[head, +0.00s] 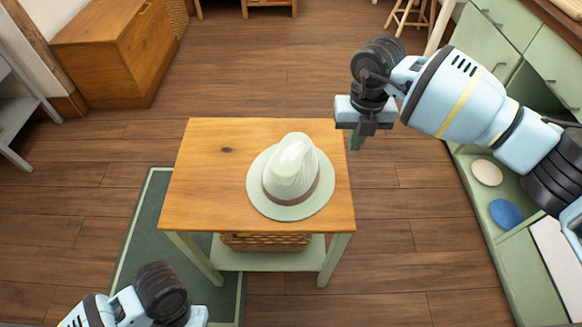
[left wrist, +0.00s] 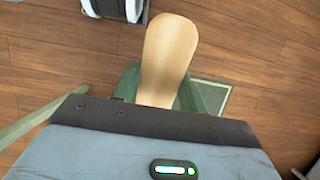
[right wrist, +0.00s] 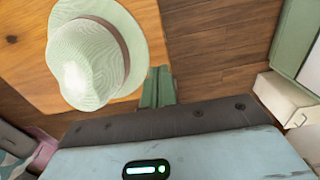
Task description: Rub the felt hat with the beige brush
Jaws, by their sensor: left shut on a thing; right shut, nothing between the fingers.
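The pale green felt hat (head: 291,177) with a brownish band sits upright on the small wooden-topped table (head: 200,190). It also shows in the right wrist view (right wrist: 95,55). My right gripper (head: 357,141) is shut and empty, above the table's far right corner and apart from the hat; its green fingers (right wrist: 158,87) are together. In the left wrist view, my left gripper (left wrist: 162,95) is shut on the beige brush (left wrist: 168,50), whose smooth, rounded wooden part shows. Its bristles are not visible. In the head view only part of my left arm shows at the bottom left, and the brush is out of sight.
A woven basket (head: 265,242) sits on the table's lower shelf. A dark green rug (head: 150,225) lies under its left side. A green cabinet (head: 515,255) at right holds a cream round thing (head: 487,173) and a blue one (head: 506,213). A wooden chest (head: 115,50) stands back left.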

